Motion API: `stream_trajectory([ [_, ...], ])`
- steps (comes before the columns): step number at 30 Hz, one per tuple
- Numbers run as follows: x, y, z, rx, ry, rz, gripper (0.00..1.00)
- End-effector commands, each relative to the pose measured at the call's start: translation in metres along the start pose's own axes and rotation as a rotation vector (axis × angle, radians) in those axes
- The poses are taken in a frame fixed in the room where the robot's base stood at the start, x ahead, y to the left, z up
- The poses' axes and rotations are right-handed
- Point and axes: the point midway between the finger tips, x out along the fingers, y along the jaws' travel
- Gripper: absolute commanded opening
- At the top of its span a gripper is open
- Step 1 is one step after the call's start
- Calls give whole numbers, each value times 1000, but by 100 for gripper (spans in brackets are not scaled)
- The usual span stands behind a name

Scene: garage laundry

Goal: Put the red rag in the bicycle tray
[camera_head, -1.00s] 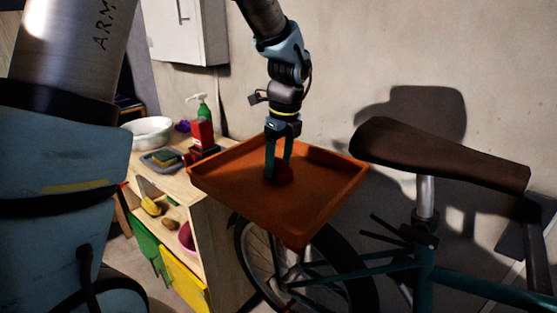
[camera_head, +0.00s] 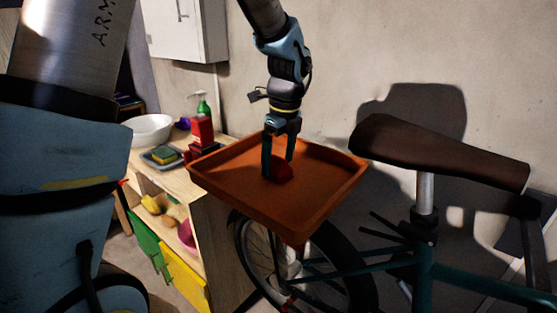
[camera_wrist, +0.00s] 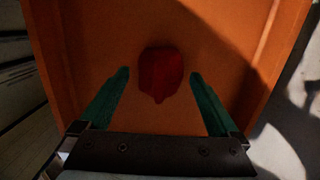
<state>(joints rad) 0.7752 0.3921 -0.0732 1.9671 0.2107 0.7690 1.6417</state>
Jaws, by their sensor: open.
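The red rag (camera_head: 283,172) lies as a small crumpled lump on the floor of the orange bicycle tray (camera_head: 318,205), which sits over the bicycle's rear wheel. My gripper (camera_head: 278,168) is just above the tray with its fingers pointing down. In the wrist view the rag (camera_wrist: 161,72) lies between and slightly beyond the two teal fingertips (camera_wrist: 160,74), with a clear gap on each side. The fingers are apart and hold nothing. The tray (camera_wrist: 105,40) fills most of the wrist view.
The bicycle saddle (camera_head: 440,150) stands right of the tray. A wooden shelf unit on the left carries a white bowl (camera_head: 150,129), a sponge dish (camera_head: 163,158) and a red bottle (camera_head: 202,130). A white cabinet (camera_head: 185,30) hangs behind. The rest of the tray floor is clear.

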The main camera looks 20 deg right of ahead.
Motion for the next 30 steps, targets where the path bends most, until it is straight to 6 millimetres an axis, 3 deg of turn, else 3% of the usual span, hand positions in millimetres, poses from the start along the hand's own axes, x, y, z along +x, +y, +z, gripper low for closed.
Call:
stream_trajectory([
  [18,-108,-1,0,0,-1,-4,98],
  [24,-118,0,0,0,0,-2,98],
  [30,-113,6,7,-63,3,0,98],
])
